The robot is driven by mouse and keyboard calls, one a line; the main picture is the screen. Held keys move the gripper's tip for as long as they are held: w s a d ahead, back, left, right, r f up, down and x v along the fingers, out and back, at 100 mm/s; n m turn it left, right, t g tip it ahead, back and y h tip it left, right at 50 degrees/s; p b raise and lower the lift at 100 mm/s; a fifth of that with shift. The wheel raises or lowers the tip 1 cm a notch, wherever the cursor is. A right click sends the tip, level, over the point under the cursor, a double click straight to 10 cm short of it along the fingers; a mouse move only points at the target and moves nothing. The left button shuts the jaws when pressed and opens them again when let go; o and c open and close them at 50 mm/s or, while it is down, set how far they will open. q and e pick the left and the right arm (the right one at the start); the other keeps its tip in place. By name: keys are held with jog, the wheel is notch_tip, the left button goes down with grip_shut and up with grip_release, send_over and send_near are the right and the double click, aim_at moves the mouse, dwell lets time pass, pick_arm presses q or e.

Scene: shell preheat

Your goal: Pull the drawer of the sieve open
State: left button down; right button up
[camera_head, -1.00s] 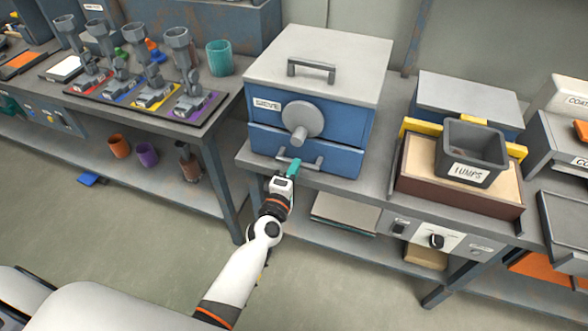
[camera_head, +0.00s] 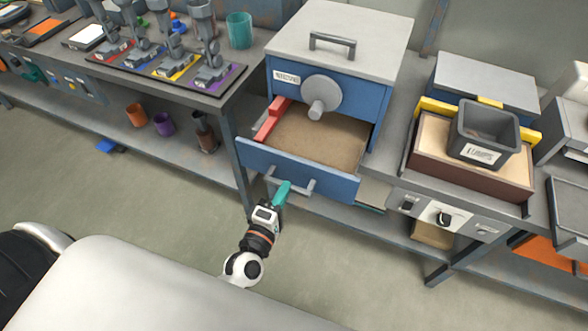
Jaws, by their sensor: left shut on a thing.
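The sieve (camera_head: 385,98) is a blue box with a grey lid, a lid handle and a round grey knob on its front. Its lower drawer (camera_head: 300,178) stands well out of the box. Brown grainy material (camera_head: 318,138) covers the drawer's floor, and a red bar-like piece (camera_head: 272,118) lies along its left side. My left gripper (camera_head: 281,192) has teal fingers and is shut on the drawer's grey handle (camera_head: 301,187), left of the handle's middle. The fingers hide part of the handle. My right gripper is not in view.
A grey bin labelled LUMPS (camera_head: 483,135) sits on a brown box (camera_head: 470,172) to the right. A bench with coloured stations (camera_head: 165,66) stands to the left. Orange and purple cups (camera_head: 164,123) are on its lower shelf. The floor before the drawer is clear.

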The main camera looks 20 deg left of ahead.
pick_arm(q)
jog(key=s, duration=0.5)
jog(key=shift+s+a, duration=0.1)
jog(key=shift+s, duration=0.3)
jog(key=c, duration=1.4)
grip_release()
jog(key=shift+c, duration=0.2)
jog(key=s+b, duration=0.2)
jog(key=s, duration=1)
jog(key=shift+a, duration=0.2)
